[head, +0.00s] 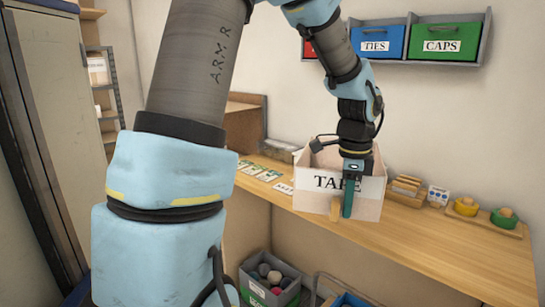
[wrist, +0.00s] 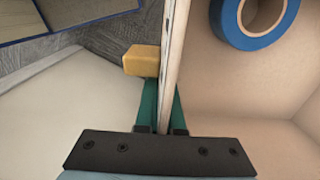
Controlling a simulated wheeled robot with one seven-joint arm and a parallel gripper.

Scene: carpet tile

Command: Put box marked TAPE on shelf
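The white box marked TAPE (head: 312,195) is at the wooden bench's front edge, its printed side facing me. I cannot tell whether it rests on the bench or hangs just above it. My gripper (head: 347,190) points down at its front wall. In the wrist view the green fingers (wrist: 163,108) lie close on both sides of the thin wall, gripping it. A wooden block (wrist: 141,60) juts from the wall's outer side. A blue tape roll (wrist: 255,22) lies inside the box. A grey shelf unit (head: 110,114) stands at the back left, partly hidden by my arm.
A grey wall rack (head: 487,38) holds a red bin, a blue TIES bin and a green CAPS bin. Small items, including a green one (head: 506,217), stand right on the bench. Grey crates (head: 270,284) stand below. A metal cabinet (head: 50,110) is at left.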

